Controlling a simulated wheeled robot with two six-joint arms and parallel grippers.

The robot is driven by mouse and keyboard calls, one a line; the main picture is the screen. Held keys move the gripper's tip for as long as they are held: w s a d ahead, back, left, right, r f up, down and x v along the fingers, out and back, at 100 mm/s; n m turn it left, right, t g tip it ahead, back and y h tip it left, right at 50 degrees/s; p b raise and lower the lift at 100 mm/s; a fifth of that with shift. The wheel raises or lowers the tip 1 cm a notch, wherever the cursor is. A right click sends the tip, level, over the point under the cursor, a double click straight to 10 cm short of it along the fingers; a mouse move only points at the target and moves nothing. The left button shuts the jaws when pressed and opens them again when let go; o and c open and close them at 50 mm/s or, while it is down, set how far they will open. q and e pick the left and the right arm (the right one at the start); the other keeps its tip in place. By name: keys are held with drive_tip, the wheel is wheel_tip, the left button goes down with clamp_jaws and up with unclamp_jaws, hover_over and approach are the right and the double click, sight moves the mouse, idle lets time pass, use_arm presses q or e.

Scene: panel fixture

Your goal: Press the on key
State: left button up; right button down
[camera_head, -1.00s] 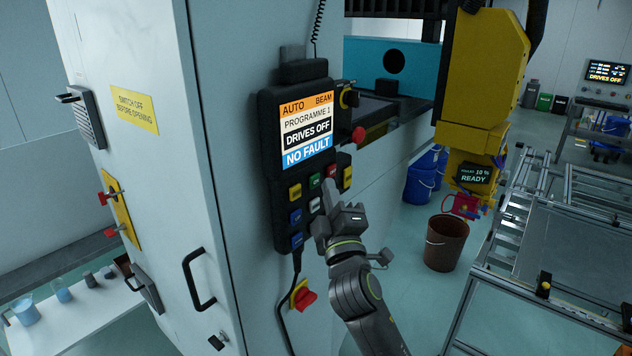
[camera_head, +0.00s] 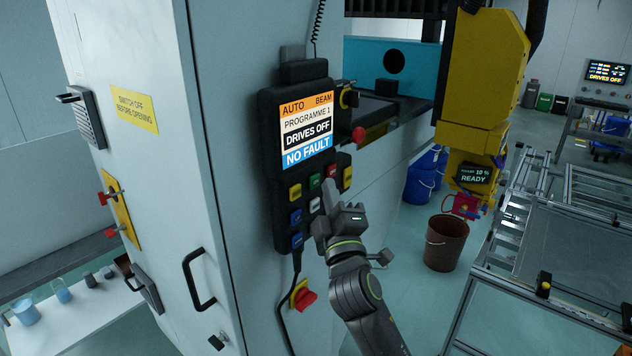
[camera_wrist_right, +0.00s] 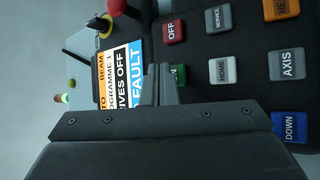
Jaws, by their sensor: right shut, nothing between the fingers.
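The black pendant (camera_head: 266,150) hangs on the white cabinet. Its screen (camera_head: 306,132) reads DRIVES OFF and NO FAULT. The green on key (camera_head: 314,181) sits below the screen, left of the red off key (camera_head: 332,171). My right gripper (camera_head: 328,188) is shut and empty, its fingertips in front of the keypad close to the green key. In the right wrist view the fingers (camera_wrist_right: 158,78) partly cover the green key (camera_wrist_right: 180,74); the red OFF key (camera_wrist_right: 174,31) is clear. I cannot tell whether the tips touch the pendant. My left gripper is not in view.
HOME (camera_wrist_right: 222,70) and other keys lie close around the green key. A red knob (camera_head: 358,134) sticks out right of the pendant. A black cable (camera_head: 284,300) hangs below it, beside a red switch (camera_head: 304,297). A door handle (camera_head: 194,280) projects at left.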

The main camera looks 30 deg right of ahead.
drive_tip(key=shift+w, duration=0.1)
idle(0.3)
drive_tip(key=shift+w+a, duration=0.2)
drive_tip(key=shift+w, duration=0.1)
drive_tip(key=shift+w+a, duration=0.15)
drive_tip(key=shift+w, duration=0.2)
idle(0.7)
idle(0.3)
drive_tip(key=shift+s+d, duration=0.35)
drive_tip(key=shift+s, duration=0.45)
drive_tip(key=shift+s+d+p, duration=0.15)
drive_tip(key=shift+s+d, duration=0.15)
drive_tip(key=shift+s, duration=0.45)
drive_tip(key=shift+s+d+p, duration=0.1)
drive_tip(key=shift+s+d, duration=0.25)
drive_tip(key=shift+s, duration=0.45)
drive_tip(key=shift+s+d+p, duration=0.15)
drive_tip(key=shift+s+d, duration=0.15)
drive_tip(key=shift+s, duration=0.45)
